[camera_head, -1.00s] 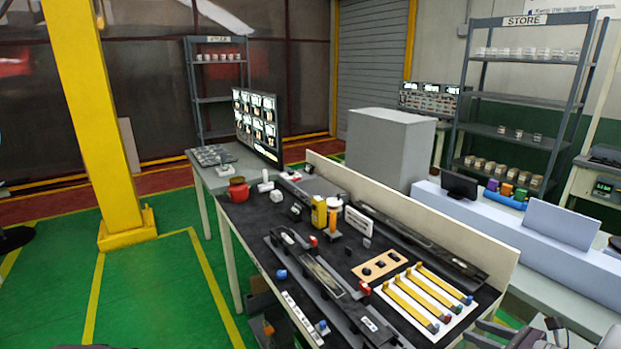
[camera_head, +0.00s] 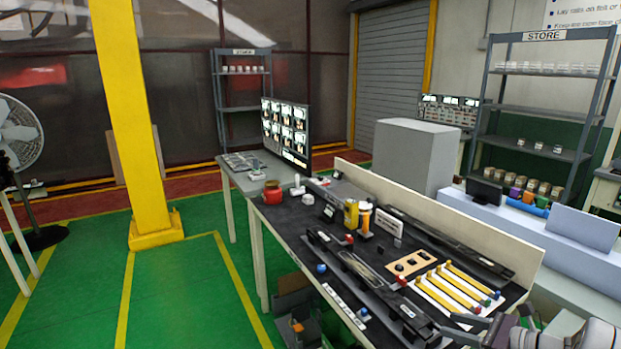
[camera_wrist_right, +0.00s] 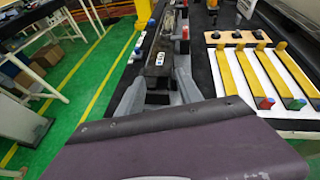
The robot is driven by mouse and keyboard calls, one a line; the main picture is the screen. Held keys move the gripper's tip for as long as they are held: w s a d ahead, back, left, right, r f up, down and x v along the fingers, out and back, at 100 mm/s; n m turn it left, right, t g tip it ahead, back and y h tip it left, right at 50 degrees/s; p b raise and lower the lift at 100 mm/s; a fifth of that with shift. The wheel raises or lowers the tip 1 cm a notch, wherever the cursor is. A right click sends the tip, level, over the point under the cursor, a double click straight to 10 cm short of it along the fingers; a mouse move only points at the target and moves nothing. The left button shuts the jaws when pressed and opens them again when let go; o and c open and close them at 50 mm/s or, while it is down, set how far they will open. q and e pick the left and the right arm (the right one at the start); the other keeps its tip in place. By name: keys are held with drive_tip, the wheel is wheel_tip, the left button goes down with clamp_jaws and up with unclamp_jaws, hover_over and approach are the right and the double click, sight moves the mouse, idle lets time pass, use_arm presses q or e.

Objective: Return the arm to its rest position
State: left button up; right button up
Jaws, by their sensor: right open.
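My right gripper (camera_head: 462,325) shows at the lower right of the head view, over the near right end of the black-topped workbench. In the right wrist view its two fingers (camera_wrist_right: 158,95) are spread apart, with no object seen held between them. Beyond the fingers is a long dark rail fixture (camera_wrist_right: 160,55) on the bench. A white board with yellow strips (camera_wrist_right: 262,85) lies to the right of the fingers; it also shows in the head view (camera_head: 452,290). My left gripper is in neither view.
The workbench (camera_head: 290,225) carries a red pot (camera_head: 272,192), a yellow bottle (camera_head: 351,213) and an orange-and-white cylinder (camera_head: 365,218). A low cream panel (camera_head: 440,215) runs along its back edge. Green floor (camera_head: 185,290) is free at left, beside a yellow column (camera_head: 130,110) and a fan (camera_head: 18,135).

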drive_tip(key=s+a+r+n+g, duration=0.1)
drive_tip(key=s+a+n+g, duration=0.15)
drive_tip(key=a, duration=0.55)
drive_tip(key=s+a+r+n+g+y, duration=0.1)
drive_tip(key=a+n+g, duration=0.25)
drive_tip(key=a, duration=0.45)
drive_tip(key=s+a+r+n+g, duration=0.1)
drive_tip(key=s+a+n+g, duration=0.15)
drive_tip(key=a, duration=0.55)
drive_tip(key=s+a+f+n+g+h+p, duration=0.1)
drive_tip(key=s+f+n+h, duration=0.2)
drive_tip(key=s+n, duration=0.35)
drive_tip(key=s+a+f+n+g+h, duration=0.25)
drive_tip(key=s+n, duration=0.25)
drive_tip(key=s, duration=0.3)
drive_tip(key=d+f+n+t+h, duration=0.2)
drive_tip(key=d+f+n+h, duration=0.1)
drive_tip(key=d+n, duration=0.4)
drive_tip(key=shift+t+h, duration=0.35)
drive_tip(key=shift+t, duration=0.05)
drive_tip(key=shift+d+f, duration=0.1)
